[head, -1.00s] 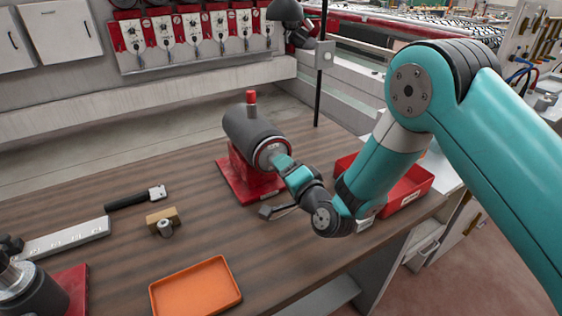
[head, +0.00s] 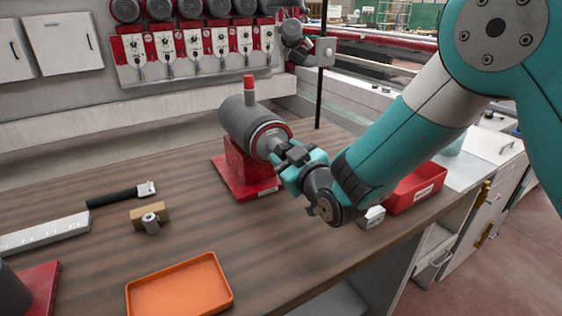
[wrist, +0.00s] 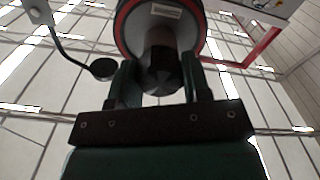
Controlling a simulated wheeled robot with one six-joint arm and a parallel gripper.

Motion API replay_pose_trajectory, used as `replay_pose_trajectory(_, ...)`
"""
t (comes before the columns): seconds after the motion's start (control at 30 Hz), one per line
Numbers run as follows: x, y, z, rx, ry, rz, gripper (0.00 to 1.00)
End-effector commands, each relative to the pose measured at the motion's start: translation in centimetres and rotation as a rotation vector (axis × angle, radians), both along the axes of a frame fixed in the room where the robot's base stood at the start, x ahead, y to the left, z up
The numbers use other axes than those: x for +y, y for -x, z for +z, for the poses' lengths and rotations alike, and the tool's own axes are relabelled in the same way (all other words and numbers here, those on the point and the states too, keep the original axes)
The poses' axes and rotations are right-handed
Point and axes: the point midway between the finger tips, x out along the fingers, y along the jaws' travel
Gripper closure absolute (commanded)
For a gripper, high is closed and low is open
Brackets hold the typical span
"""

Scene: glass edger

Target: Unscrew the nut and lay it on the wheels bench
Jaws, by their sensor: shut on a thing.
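The nut (wrist: 162,82) is a dark faceted piece at the end of the grey spindle shaft (wrist: 160,45) in the wrist view. My gripper (head: 280,155) is shut on it, with one finger on each side. In the head view the gripper mostly hides the nut. The shaft comes out of a grey cylindrical spindle housing (head: 247,120) with a red ring at its front and a red knob on top. The housing stands on a red base (head: 240,172) on the brown wooden bench (head: 195,210).
An orange tray (head: 180,287) lies at the bench's front. A black-handled tool (head: 120,195), a small wooden block with a metal cylinder (head: 150,217) and a pale metal bar (head: 45,235) lie left. A red bin (head: 415,188) and small white box (head: 372,216) stand right.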

Motion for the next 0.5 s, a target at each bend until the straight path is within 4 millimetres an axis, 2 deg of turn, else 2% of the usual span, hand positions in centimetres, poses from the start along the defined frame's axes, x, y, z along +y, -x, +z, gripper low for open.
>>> replay_pose_trajectory(0.03,0.05,0.05,-0.56,-0.031,0.041,0.001,0.85)
replay_pose_trajectory(0.5,0.03,0.10,-0.58,-0.366,0.539,0.001,0.85)
